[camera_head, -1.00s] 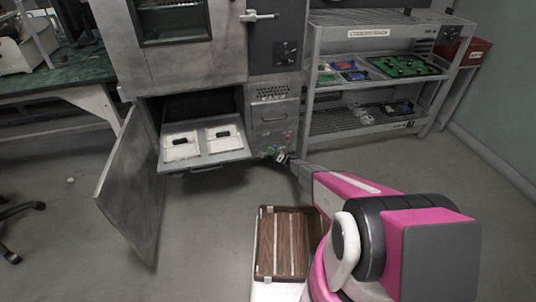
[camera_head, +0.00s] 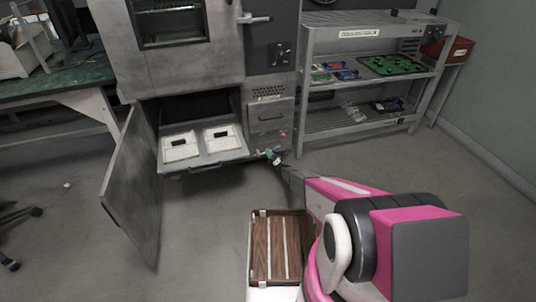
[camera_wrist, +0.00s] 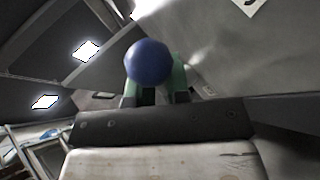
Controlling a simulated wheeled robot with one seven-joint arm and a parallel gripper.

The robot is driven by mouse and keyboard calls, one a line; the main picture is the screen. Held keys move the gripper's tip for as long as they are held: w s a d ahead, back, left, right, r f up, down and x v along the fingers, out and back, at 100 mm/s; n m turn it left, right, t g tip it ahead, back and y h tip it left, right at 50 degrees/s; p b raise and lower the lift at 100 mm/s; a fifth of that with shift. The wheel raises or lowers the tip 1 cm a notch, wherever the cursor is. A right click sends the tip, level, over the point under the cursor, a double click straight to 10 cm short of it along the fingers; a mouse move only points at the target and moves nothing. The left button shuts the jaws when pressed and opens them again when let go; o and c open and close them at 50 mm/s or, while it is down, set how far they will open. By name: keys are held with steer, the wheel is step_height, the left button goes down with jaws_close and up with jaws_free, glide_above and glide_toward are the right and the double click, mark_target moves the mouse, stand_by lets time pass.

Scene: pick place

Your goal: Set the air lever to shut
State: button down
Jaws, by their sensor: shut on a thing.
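A blue ball knob (camera_wrist: 148,62) shows in the wrist view between the two green fingertips of my gripper (camera_wrist: 160,85). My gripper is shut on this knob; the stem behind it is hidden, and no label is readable. In the head view my gripper (camera_head: 272,156) reaches the bottom of the oven's right-hand panel (camera_head: 268,117), where small coloured knobs sit. The fingers cover most of that spot, so the lever's angle cannot be told.
The oven's lower door (camera_head: 133,185) hangs open at left, with a pulled-out drawer (camera_head: 205,160) holding two white trays. A grey rack (camera_head: 312,90) stands at right. A wooden slatted crate (camera_head: 262,250) is in front, near my arm. The floor between is clear.

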steer(key=c, duration=1.1)
jaws_free()
steer(key=shift+r, duration=0.15)
